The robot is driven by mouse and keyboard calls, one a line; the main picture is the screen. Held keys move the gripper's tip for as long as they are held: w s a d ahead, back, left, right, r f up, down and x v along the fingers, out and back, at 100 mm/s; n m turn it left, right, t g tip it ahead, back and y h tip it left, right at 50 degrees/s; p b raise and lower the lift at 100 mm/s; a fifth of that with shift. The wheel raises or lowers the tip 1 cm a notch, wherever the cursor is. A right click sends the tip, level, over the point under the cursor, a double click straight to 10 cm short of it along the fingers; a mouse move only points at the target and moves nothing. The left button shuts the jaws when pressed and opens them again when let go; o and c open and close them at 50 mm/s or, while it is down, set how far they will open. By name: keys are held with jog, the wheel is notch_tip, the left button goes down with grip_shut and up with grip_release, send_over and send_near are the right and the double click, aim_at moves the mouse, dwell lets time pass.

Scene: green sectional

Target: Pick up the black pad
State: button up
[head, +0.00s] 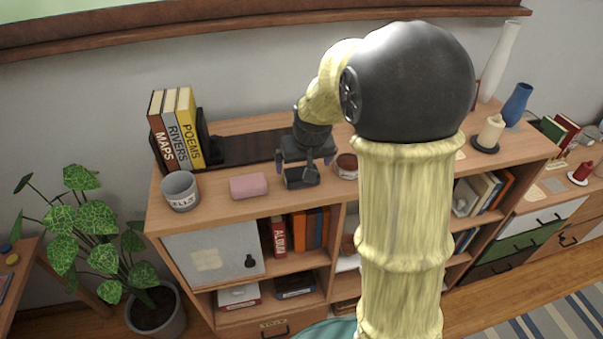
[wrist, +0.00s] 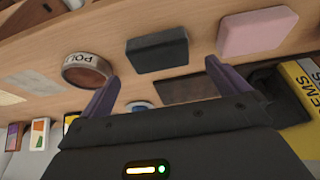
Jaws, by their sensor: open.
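The black pad (head: 301,178) is a small dark block on the wooden top of the bookcase, near its front edge. It also shows in the wrist view (wrist: 157,52), lying flat just beyond the fingertips. My gripper (head: 305,165) is open and empty, pointing down close behind and above the pad. In the wrist view my gripper (wrist: 162,72) has its two purple fingers spread apart, with the pad's width roughly between them. I cannot tell whether a finger touches the pad. My gripper hides part of the pad's back in the head view.
A pink block (head: 249,186) lies left of the pad, and a round lettered bowl (head: 346,167) stands close on its right. A grey cup (head: 180,191) and upright books (head: 174,130) are further left. A long dark panel (head: 250,147) lies behind. My arm hides the shelf's middle.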

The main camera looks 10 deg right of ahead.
aim_at(302, 173)
dwell(0.3)
jog(key=shift+p+x, duration=1.25)
jog(key=shift+x, duration=1.4)
jog(key=shift+s, duration=0.1)
jog(key=c, duration=0.9)
